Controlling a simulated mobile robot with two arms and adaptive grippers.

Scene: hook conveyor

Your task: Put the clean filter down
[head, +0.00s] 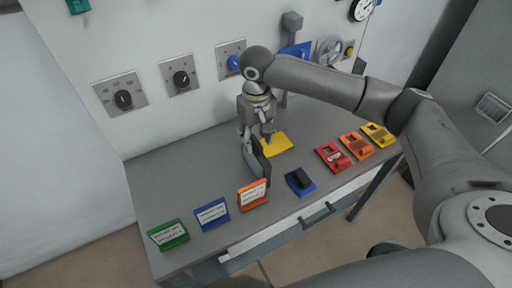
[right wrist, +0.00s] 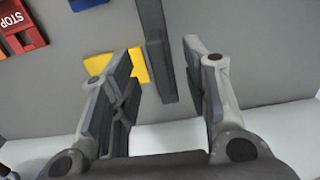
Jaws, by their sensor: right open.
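A dark grey upright slab, which looks like the filter (head: 257,162), stands on edge on the grey table behind the orange sign. In the right wrist view the slab (right wrist: 156,45) runs between the two fingers, with a visible gap on each side. My right gripper (head: 257,136) points down over it and is open. In the right wrist view the gripper (right wrist: 160,62) has its fingers apart. Whether the slab is clean cannot be told. My left gripper is not in view.
A yellow plate (head: 279,144) lies close by the gripper. Green (head: 168,235), blue (head: 212,214) and orange (head: 253,194) signs line the front edge. A blue holder (head: 300,182) and red (head: 333,158), orange and yellow blocks are to the right. Dials line the wall. The table's left part is clear.

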